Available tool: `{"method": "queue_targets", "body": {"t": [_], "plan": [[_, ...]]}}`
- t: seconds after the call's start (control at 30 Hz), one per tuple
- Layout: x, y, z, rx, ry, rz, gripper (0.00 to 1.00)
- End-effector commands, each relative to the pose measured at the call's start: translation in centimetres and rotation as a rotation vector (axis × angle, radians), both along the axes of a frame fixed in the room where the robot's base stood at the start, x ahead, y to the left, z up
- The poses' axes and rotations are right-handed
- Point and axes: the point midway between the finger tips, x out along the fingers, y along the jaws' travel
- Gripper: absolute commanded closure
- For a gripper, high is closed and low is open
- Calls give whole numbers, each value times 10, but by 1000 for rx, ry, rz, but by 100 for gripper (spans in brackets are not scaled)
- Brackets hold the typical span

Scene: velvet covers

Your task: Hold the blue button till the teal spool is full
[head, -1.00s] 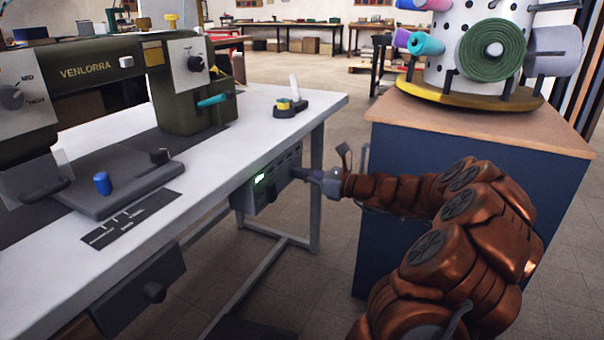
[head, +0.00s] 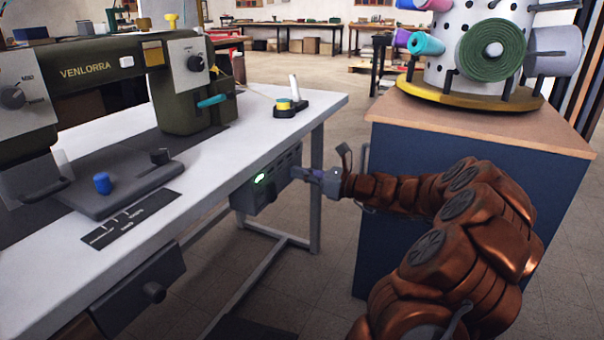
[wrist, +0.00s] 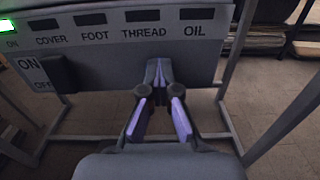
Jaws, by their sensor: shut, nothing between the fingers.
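A blue upright button-like piece (head: 102,183) stands on the grey bed plate of the green sewing machine (head: 190,95). A small teal cylinder (head: 211,100) sticks out of the machine's right column; how much thread it carries is too small to tell. My gripper (head: 303,174) is below the table top at the right, beside the grey control box (head: 262,192), far from the blue piece. In the wrist view my gripper (wrist: 158,75) is shut and empty, its fingertips close to the box's lower edge.
The box has a lit green lamp (wrist: 8,26), an ON/OFF switch (wrist: 57,73) and dark lamps labelled COVER, FOOT, THREAD and OIL. A blue cabinet (head: 460,190) bearing a rack of rolls stands right. A small spool stand (head: 290,106) sits near the table's far edge.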

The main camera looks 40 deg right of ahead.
Motion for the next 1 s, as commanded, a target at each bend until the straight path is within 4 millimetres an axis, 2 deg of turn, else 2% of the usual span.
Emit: {"method": "queue_targets", "body": {"t": [0.03,0.73,1.0], "plan": [[3,7,-1,3,1,14,100],[2,6,0,2,2,14,100],[-16,-8,5,4,1,11,100]]}}
